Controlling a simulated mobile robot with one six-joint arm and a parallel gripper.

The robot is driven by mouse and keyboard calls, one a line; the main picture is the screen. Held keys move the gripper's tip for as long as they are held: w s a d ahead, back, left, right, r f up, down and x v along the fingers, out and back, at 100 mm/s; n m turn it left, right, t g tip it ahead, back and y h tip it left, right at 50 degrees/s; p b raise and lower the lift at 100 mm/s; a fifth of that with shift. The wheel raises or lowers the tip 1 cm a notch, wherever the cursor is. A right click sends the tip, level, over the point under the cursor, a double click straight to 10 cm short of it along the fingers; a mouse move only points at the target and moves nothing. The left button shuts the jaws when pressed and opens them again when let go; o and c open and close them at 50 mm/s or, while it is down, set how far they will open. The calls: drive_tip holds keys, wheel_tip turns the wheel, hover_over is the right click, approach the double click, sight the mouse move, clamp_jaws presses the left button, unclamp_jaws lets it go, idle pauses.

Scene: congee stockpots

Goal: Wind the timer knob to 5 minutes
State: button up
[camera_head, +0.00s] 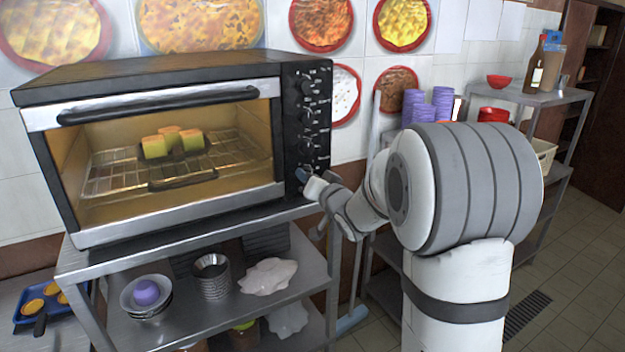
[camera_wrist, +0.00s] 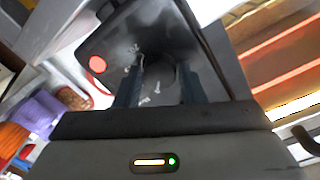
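The black toaster oven (camera_head: 180,150) stands on a metal shelf, its door shut. Its control panel (camera_head: 312,100) on the right carries a column of dark knobs with white markings. My gripper (camera_head: 303,177) is at the lowest knob, which it mostly hides in the head view. In the wrist view, the two dark fingers of my gripper (camera_wrist: 160,90) stand either side of a dark round knob (camera_wrist: 160,76). I cannot tell whether both fingers touch it. A red round light (camera_wrist: 97,64) shows beside it on the panel. The knob's pointer setting is not readable.
Yellow-green food pieces (camera_head: 172,142) sit on the rack inside the oven. Bowls and a metal cup (camera_head: 211,279) are on the shelf below. Purple cups (camera_head: 428,104) and a side shelf stand behind my arm at right. The floor at right is open.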

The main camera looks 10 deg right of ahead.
drive_tip(key=o, duration=0.3)
drive_tip(key=shift+f, duration=0.1)
drive_tip(key=shift+b+v, duration=0.95)
drive_tip(key=shift+v, duration=3)
drive_tip(key=s+f+n+g+h, duration=0.1)
drive_tip(key=s+f+g, duration=0.2)
drive_tip(key=s, duration=0.7)
drive_tip(key=s+f+n+g+h, duration=0.1)
drive_tip(key=s+f+g+h, duration=0.1)
drive_tip(key=s+g, duration=0.4)
drive_tip(key=s+a+f+n+g+h, duration=0.1)
drive_tip(key=s+f+g, duration=0.3)
drive_tip(key=s, duration=1)
drive_tip(key=shift+s+f+g+h, duration=0.3)
drive_tip(key=shift+f+g, duration=0.1)
drive_tip(key=shift+f, duration=0.2)
